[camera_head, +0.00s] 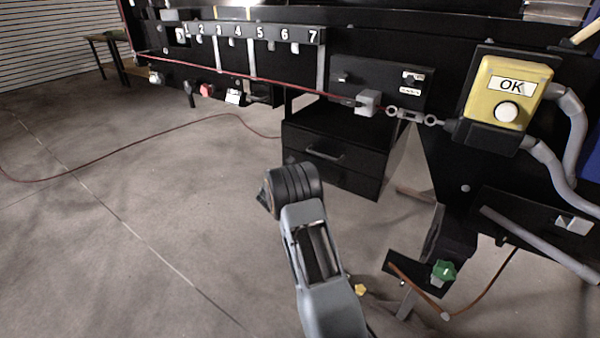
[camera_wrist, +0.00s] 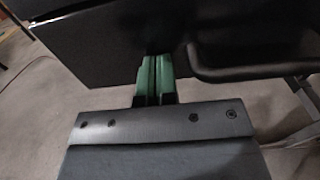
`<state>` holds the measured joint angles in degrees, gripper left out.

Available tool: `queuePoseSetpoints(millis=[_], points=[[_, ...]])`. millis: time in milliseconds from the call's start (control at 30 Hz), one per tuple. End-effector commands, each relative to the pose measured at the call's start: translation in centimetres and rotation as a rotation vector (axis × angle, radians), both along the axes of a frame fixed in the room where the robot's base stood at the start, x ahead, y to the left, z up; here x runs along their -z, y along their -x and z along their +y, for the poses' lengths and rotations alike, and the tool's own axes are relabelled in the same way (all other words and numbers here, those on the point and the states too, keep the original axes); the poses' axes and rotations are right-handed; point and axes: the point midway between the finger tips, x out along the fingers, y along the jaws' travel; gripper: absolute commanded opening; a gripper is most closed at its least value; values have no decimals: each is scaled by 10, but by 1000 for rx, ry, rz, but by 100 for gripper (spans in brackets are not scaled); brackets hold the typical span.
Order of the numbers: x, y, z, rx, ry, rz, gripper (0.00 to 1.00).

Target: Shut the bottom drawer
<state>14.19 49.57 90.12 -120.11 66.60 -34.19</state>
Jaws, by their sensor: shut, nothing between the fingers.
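The black drawer cabinet (camera_head: 390,150) stands at the middle of the head view. A dark bar, seemingly a handle (camera_wrist: 250,71), lies right of the fingers. The fingertips are hidden in the head view.
A yellow OK button box (camera_head: 507,88) with grey cables is at the right. A green knob (camera_head: 443,271) on a low bracket stands right of my arm. A red cable (camera_head: 120,150) crosses the floor at left.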

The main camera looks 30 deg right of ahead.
Motion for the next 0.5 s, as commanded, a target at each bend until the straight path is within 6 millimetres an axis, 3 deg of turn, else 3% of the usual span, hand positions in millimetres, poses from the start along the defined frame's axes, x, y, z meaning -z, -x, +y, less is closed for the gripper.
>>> queuePoseSetpoints(millis=[100, 233, 500], points=[[-6, 0, -5, 3, 7, -9, 0], [-6, 4, 6, 4, 8, -8, 0], [-6, 20, 61, -6, 4, -3, 0]])
